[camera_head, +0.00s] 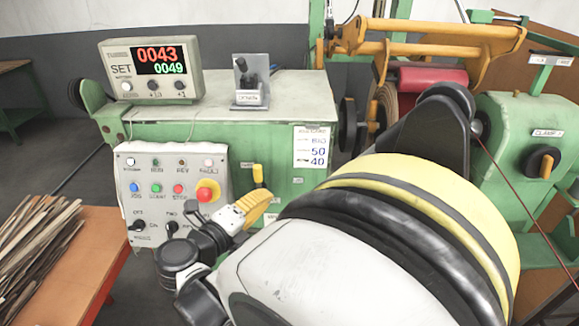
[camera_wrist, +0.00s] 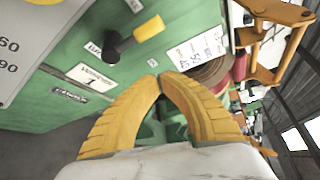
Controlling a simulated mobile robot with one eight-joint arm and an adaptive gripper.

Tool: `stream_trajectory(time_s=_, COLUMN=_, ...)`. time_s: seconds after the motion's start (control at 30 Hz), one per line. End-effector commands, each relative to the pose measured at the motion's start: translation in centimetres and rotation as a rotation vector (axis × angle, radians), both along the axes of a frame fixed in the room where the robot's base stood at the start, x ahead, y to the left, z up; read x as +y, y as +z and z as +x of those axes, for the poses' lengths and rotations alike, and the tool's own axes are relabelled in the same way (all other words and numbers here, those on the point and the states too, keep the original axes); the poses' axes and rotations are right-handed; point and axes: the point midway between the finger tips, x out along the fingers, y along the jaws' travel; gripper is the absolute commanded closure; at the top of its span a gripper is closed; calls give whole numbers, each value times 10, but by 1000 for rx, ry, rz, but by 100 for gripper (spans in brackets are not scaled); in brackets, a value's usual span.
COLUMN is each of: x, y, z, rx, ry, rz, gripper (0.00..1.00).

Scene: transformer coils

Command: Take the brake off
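A lever with a black hub and yellow grip (camera_wrist: 149,28) sticks out from the green machine housing in the wrist view. In the head view its yellow grip (camera_head: 257,174) stands just above my gripper (camera_head: 266,198). Small labels sit around the lever; I cannot read which one marks the brake. My gripper's yellow fingers (camera_wrist: 160,77) meet at their tips in the wrist view, with nothing between them. They appear below the lever and apart from it. In the head view, part of the lever's hub is hidden.
A control panel (camera_head: 150,205) with buttons and a red stop knob is left of my gripper. The display box (camera_head: 152,70) and a small pedestal switch (camera_head: 250,80) stand on the housing. A red coil roll (camera_head: 430,77) is at right. Wooden strips (camera_head: 40,240) lie on a left table.

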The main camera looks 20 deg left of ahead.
Motion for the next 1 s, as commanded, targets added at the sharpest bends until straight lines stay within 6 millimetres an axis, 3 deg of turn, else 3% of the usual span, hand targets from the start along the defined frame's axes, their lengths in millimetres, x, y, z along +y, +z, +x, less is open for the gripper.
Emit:
stream_trajectory(time_s=0.23, x=7, y=0, z=-22, rx=0, ry=0, rz=1, gripper=100)
stream_trajectory(time_s=0.57, x=7, y=0, z=-23, rx=0, ry=-1, rz=0, gripper=100)
stream_trajectory(time_s=0.67, x=5, y=8, z=-17, rx=-16, ry=10, rz=-6, gripper=100)
stream_trajectory(time_s=0.77, x=-4, y=40, z=4, rx=-74, ry=49, rz=-33, gripper=100)
stream_trajectory(time_s=0.87, x=-22, y=99, z=36, rx=-180, ry=132, rz=-107, gripper=100)
stream_trajectory(time_s=1.0, x=-57, y=197, z=70, rx=-345, ry=316, rz=-347, gripper=100)
